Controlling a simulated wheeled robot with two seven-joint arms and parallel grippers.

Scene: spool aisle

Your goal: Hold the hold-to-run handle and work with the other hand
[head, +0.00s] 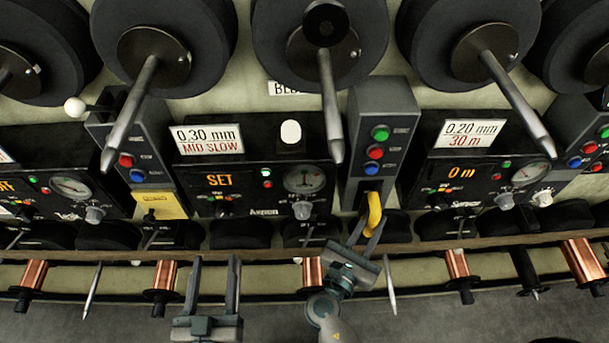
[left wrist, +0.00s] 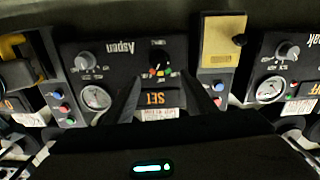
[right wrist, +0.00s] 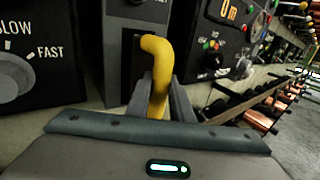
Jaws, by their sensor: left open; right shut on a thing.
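The yellow hold-to-run handle (head: 374,213) sticks out below a grey button post (head: 381,120) with green, red and blue buttons. My right gripper (head: 368,232) is shut on the handle; the right wrist view shows the yellow handle (right wrist: 156,75) between its fingers. My left gripper (head: 214,265) is open and empty, below the middle machine panel (head: 245,180). That panel reads SET, with a card (head: 206,139) saying 0.30 mm MID SLOW, a gauge (head: 305,180) and a knob (head: 302,209). The left wrist view shows the same SET display (left wrist: 156,98) between the open fingers.
A neighbouring panel (head: 470,175) reads 0 m, with a card (head: 472,133) saying 0.20 mm 30 m. A yellow plate (head: 160,205) is on the post at left. Large dark spools (head: 150,30) with protruding spindles hang above. Copper spools (head: 165,275) line the ledge below.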

